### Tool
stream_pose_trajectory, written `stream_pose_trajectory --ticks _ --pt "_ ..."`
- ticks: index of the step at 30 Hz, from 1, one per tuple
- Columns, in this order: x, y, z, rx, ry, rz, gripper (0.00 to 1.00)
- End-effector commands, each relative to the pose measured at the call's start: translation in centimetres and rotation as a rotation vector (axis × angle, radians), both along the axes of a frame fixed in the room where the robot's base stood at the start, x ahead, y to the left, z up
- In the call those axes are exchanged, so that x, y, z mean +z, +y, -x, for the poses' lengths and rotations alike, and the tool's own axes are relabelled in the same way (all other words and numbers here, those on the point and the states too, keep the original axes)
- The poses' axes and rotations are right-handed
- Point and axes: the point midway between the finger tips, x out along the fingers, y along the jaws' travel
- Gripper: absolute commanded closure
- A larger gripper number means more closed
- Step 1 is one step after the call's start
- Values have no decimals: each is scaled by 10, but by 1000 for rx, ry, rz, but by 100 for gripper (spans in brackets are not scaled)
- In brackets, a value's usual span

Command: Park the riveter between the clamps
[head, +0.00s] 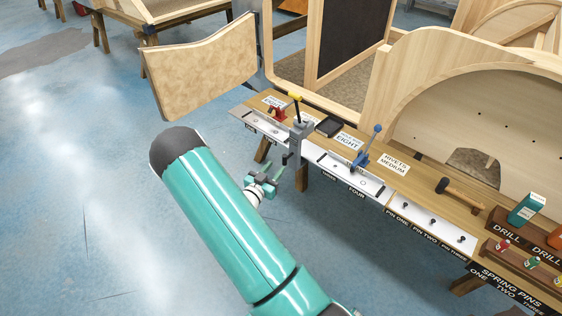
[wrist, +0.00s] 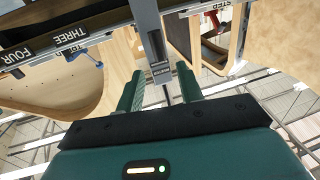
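A grey upright tool with a yellow-tipped black lever (head: 297,128), which looks like the riveter, stands at the bench's front edge. A red clamp (head: 277,113) is to its left and a blue clamp (head: 366,148) to its right. My gripper (head: 275,172) is in front of the bench, below and left of the grey tool. In the wrist view, my gripper (wrist: 160,92) has its two green fingers apart, with a grey bar (wrist: 150,35) showing between them and no clear contact. The blue clamp (wrist: 86,56) shows at left and a red part (wrist: 212,24) at upper right.
The narrow wooden bench (head: 425,185) also carries a black tray (head: 328,127), a hammer (head: 460,193), labelled pin slots and bottles (head: 526,208). Wooden body frames (head: 480,95) stand behind it. A curved panel (head: 203,70) stands at the left. The blue floor in front is clear.

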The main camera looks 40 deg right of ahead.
Motion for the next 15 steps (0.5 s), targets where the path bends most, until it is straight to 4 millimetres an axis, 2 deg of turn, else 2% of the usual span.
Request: stream_pose_trajectory --ticks 3,6,10,15 --pt "0 26 7 3 2 -2 63" --pt "0 42 12 2 1 -1 63" --pt "0 55 16 1 1 -1 63" --pt "0 59 18 0 1 0 63"
